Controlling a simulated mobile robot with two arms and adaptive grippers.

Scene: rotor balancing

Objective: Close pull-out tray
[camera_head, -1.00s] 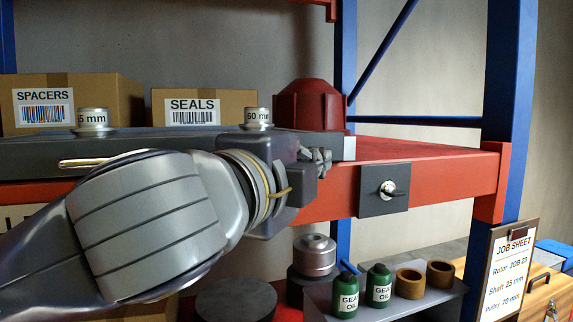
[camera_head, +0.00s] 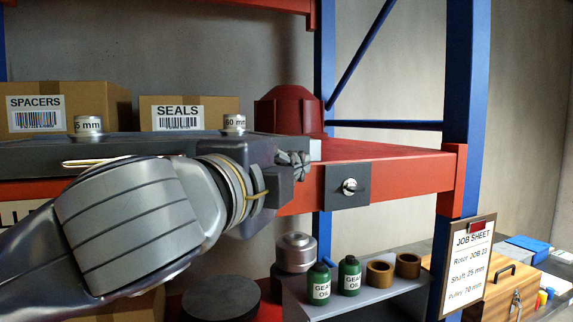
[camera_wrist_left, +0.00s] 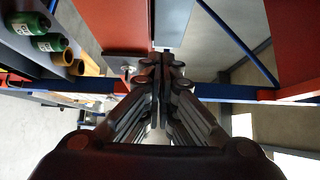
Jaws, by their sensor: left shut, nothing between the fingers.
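The pull-out tray (camera_head: 28,168) is a dark grey slab with a pale metal handle (camera_head: 90,162) on its front. It lies on the red shelf in the head view, and my arm hides much of its front. My left gripper (camera_head: 295,163) is shut and empty, in front of the tray's right end. I cannot tell whether it touches the tray. In the left wrist view the closed fingers (camera_wrist_left: 162,68) point toward the shelf. My right gripper is not in view.
Boxes marked SPACERS (camera_head: 100,105) and SEALS (camera_head: 220,107) and a red housing (camera_head: 290,112) stand behind. A key switch plate (camera_head: 347,186) sits on the red beam (camera_head: 410,175) at right. Oil bottles (camera_head: 319,285) stand below. A job sheet (camera_head: 468,265) hangs at right.

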